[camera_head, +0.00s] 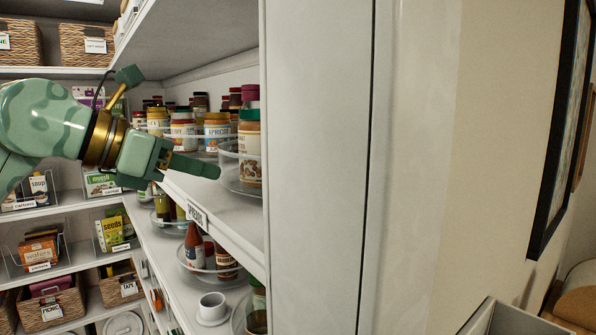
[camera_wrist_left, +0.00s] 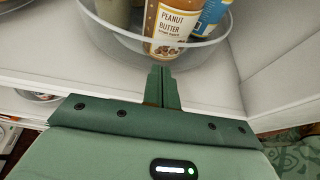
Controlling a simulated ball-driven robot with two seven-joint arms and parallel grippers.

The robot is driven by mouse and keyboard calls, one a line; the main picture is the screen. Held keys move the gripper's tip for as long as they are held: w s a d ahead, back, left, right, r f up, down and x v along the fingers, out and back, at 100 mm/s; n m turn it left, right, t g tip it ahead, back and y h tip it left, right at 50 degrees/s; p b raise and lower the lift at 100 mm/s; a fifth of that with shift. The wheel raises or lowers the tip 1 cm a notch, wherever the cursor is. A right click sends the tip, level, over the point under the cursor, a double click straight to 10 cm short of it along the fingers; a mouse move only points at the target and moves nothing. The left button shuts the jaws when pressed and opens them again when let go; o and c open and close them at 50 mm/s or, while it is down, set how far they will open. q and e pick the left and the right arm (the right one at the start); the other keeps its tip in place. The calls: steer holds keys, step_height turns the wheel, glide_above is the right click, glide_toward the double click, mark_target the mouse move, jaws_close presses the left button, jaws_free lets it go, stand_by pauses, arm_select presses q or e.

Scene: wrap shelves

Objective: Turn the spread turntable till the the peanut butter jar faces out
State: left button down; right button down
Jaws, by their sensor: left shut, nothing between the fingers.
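In the left wrist view the peanut butter jar (camera_wrist_left: 172,22) stands in the clear spread turntable (camera_wrist_left: 108,40), its label turned towards the camera and its top cut off by the frame. My left gripper (camera_wrist_left: 163,72) is shut and empty, its fingertips at the near rim of the turntable just below the jar; I cannot tell whether they touch. In the head view my left gripper (camera_head: 216,170) reaches in from the left to the shelf edge, beside the turntable (camera_head: 230,168). The turntable's right side is hidden by the white shelf panel. My right gripper is not in view.
A blue-labelled jar (camera_wrist_left: 208,14) stands right of the peanut butter jar. Another turntable with jars (camera_head: 215,127) is farther along the shelf (camera_head: 225,205). The white side panel (camera_head: 315,170) closes the right. Below are bottles (camera_head: 194,245) and a white cup (camera_head: 212,305).

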mark_target(224, 169)
arm_select(q)
steer(key=shift+w+d+p, duration=0.4)
steer(key=shift+w+d, duration=0.2)
steer(key=shift+d, duration=0.15)
stand_by(0.4)
steer(key=shift+w+a+p, duration=0.3)
steer(key=shift+w+a, duration=0.25)
steer(key=shift+a, duration=0.1)
steer(key=shift+w, duration=0.1)
steer(key=shift+w+a+p, duration=0.2)
steer(key=shift+w+p, duration=0.4)
steer(key=shift+w, duration=0.1)
